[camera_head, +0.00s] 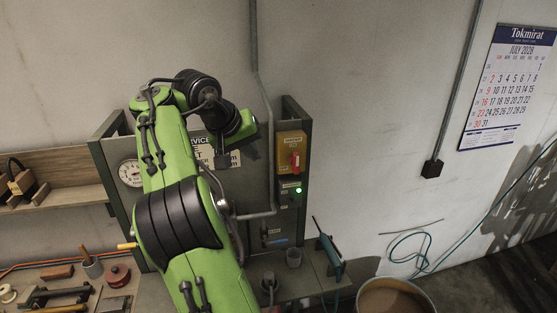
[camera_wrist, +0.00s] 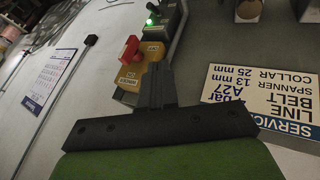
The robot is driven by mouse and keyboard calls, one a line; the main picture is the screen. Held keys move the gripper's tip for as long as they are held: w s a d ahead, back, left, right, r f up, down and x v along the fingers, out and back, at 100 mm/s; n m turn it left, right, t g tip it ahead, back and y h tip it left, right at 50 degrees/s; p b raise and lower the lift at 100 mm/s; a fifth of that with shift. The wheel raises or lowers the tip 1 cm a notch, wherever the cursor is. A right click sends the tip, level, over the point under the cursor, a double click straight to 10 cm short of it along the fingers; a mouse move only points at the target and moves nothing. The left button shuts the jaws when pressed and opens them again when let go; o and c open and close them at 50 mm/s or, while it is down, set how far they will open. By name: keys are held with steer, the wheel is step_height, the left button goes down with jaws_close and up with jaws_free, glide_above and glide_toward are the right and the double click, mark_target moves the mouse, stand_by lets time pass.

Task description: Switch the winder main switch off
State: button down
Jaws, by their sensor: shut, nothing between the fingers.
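The winder main switch is a red handle (camera_head: 295,161) on a yellow box (camera_head: 290,141) at the upper right of the grey machine panel. In the wrist view, which is upside down, the red handle (camera_wrist: 130,49) and yellow box (camera_wrist: 152,50) show just left of my fingers. A green lamp (camera_head: 298,190) below the switch is lit, and it also glows in the wrist view (camera_wrist: 150,20). My gripper (camera_wrist: 159,68) is shut and empty. In the head view it is left of the switch, apart from it, and partly hard to make out.
A service sign (camera_wrist: 262,100) is on the panel beside my gripper. A grey conduit (camera_head: 262,80) runs down the wall to the panel. A round gauge (camera_head: 130,173) is at the left. A calendar (camera_head: 508,85) hangs at the right. A bucket (camera_head: 395,297) stands below.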

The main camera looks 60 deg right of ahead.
mark_target(295, 162)
steer(key=s+d+f+b, duration=0.1)
steer(key=d+f, duration=0.1)
steer(key=d, duration=0.1)
steer(key=s+d+f+b, duration=0.1)
steer(key=d+f, duration=0.1)
steer(key=f, duration=0.1)
steer(key=s+d+f+b, duration=0.1)
steer(key=s+d+f, duration=0.1)
steer(key=d+f, duration=0.1)
steer(key=shift+d, duration=0.35)
steer(key=shift+w, duration=0.15)
steer(key=shift+w+f, duration=0.1)
